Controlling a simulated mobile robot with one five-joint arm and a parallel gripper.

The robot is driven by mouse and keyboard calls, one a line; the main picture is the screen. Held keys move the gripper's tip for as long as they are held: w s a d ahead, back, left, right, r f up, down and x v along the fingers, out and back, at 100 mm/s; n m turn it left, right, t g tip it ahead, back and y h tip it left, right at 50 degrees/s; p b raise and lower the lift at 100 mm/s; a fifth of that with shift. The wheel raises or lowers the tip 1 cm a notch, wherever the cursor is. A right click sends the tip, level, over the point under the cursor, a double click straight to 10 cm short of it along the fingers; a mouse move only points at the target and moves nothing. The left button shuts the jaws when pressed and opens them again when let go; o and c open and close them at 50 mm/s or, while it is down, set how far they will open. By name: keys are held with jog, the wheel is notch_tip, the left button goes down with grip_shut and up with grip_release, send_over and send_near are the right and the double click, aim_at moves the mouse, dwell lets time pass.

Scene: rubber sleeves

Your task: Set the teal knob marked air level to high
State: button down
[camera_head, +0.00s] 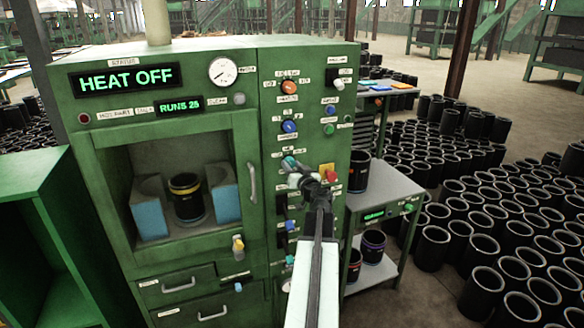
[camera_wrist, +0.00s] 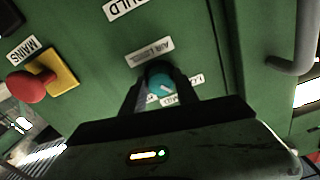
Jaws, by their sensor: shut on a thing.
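The teal knob (camera_wrist: 159,82) sits on the green panel below a label reading "AIR LEVEL" (camera_wrist: 150,50). In the wrist view the two fingers of my gripper (camera_wrist: 162,92) stand on either side of it and are shut on it. A pale mark on the knob points toward the lower right. Small position labels (camera_wrist: 192,82) lie to its right and below, partly hidden and hard to read. In the head view the teal knob (camera_head: 288,162) shows just beyond my gripper (camera_head: 296,172).
A red mains button on a yellow plate (camera_head: 328,170) is close to the right of my gripper. Blue and orange knobs and switches line the panel above and below. The cabinet display (camera_head: 124,78) reads "HEAT OFF". A black sleeve (camera_head: 187,198) stands in the chamber.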

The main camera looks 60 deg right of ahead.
jog(key=m, duration=0.4)
jog(key=shift+w+m, duration=0.1)
jog(key=shift+m, duration=0.2)
jog(key=m, duration=0.3)
jog(key=shift+m, duration=0.3)
jog(key=m, duration=0.4)
jog(key=shift+r, duration=0.1)
jog(key=shift+m, duration=1.7)
jog(key=c, duration=0.9)
grip_release()
